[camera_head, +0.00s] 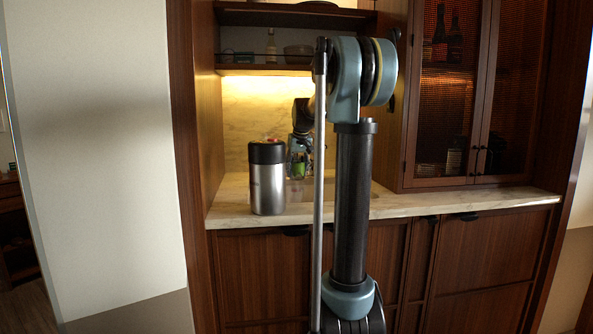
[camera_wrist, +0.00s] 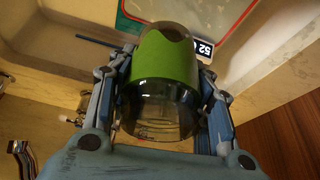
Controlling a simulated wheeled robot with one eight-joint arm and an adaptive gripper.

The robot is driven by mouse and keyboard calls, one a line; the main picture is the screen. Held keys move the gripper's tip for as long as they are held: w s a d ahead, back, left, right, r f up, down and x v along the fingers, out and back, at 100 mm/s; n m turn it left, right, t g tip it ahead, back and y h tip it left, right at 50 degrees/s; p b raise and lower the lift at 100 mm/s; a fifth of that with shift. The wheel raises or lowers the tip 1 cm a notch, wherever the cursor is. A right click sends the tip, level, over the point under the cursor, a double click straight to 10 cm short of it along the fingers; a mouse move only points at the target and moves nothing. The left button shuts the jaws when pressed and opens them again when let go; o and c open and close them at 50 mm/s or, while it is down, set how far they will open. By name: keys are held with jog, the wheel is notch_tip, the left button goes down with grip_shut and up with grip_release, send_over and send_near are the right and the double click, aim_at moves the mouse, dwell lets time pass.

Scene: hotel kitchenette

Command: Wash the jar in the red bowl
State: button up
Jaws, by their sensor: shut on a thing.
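The jar is clear glass with a wide green band, and it shows in the wrist view (camera_wrist: 165,62). My gripper (camera_wrist: 166,70) is shut on it, with one finger on each side. In the head view the jar (camera_head: 297,169) is a small green patch below my gripper (camera_head: 299,150), over the counter behind the steel canister. My arm hides part of that area. A red-rimmed object (camera_wrist: 129,32) with a pale inside lies at the top of the wrist view, cut off by the edge. I cannot tell if it is the red bowl.
A steel canister with a black lid (camera_head: 267,185) stands on the marble counter (camera_head: 430,203), left of my arm. A small label reading 52 (camera_wrist: 203,48) and a dark rod lie near the jar. Shelves (camera_head: 265,70) and a glass-door cabinet (camera_head: 450,90) are above. The counter's right side is clear.

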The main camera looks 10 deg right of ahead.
jog(key=shift+d+f, duration=0.2)
jog(key=shift+f, duration=9.65)
jog(key=shift+d, duration=0.1)
jog(key=shift+d, duration=0.7)
jog(key=shift+a, duration=0.25)
jog(key=shift+a, duration=0.6)
jog(key=shift+d, duration=0.2)
jog(key=shift+d, duration=0.65)
